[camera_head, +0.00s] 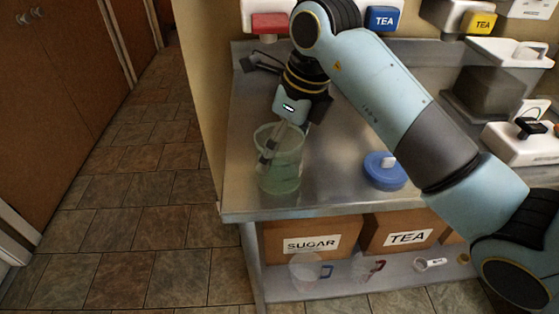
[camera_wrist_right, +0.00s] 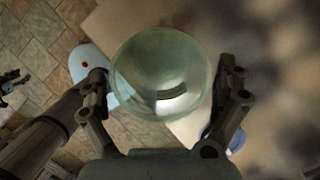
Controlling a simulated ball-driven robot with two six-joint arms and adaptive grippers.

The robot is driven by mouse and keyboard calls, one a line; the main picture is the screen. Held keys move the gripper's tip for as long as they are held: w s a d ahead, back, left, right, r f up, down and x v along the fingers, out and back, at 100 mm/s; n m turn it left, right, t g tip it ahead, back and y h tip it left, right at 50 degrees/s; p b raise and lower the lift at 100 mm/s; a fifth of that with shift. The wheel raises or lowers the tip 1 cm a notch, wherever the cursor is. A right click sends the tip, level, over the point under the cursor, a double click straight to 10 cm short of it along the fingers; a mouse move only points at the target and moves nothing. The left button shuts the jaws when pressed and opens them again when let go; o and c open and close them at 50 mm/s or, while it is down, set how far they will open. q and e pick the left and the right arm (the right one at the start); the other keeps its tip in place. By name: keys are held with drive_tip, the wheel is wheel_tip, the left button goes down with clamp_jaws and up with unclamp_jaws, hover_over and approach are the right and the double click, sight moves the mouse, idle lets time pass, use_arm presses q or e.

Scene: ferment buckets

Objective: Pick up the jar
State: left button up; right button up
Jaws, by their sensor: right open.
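The jar (camera_head: 285,180) is a pale green, see-through, open-topped vessel. It stands upright on the steel counter near its left front corner. In the right wrist view the jar (camera_wrist_right: 160,85) shows its round mouth between the two fingers. My right gripper (camera_head: 268,150) reaches down at the jar, and its fingers overlap the jar's upper part in the head view. In the right wrist view my right gripper (camera_wrist_right: 163,72) is open, with a finger on either side of the jar. Whether the fingers touch its wall I cannot tell. My left gripper is not in the head view.
A blue lid (camera_head: 384,172) lies on the steel counter (camera_head: 330,190) to the right of the jar. Boxes marked SUGAR (camera_head: 312,243) and TEA (camera_head: 406,237) stand on the shelf below, behind clear cups. A dark block (camera_head: 490,95) and a white container (camera_head: 520,143) stand farther right.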

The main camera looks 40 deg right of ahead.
drive_tip(key=shift+w+a+f, duration=0.1)
drive_tip(key=shift+w+f, duration=0.1)
drive_tip(key=shift+f, duration=0.35)
drive_tip(key=shift+w+f, duration=0.1)
drive_tip(key=shift+f, duration=0.15)
drive_tip(key=c, duration=0.8)
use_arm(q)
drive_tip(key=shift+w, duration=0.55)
use_arm(e)
drive_tip(key=c, duration=0.4)
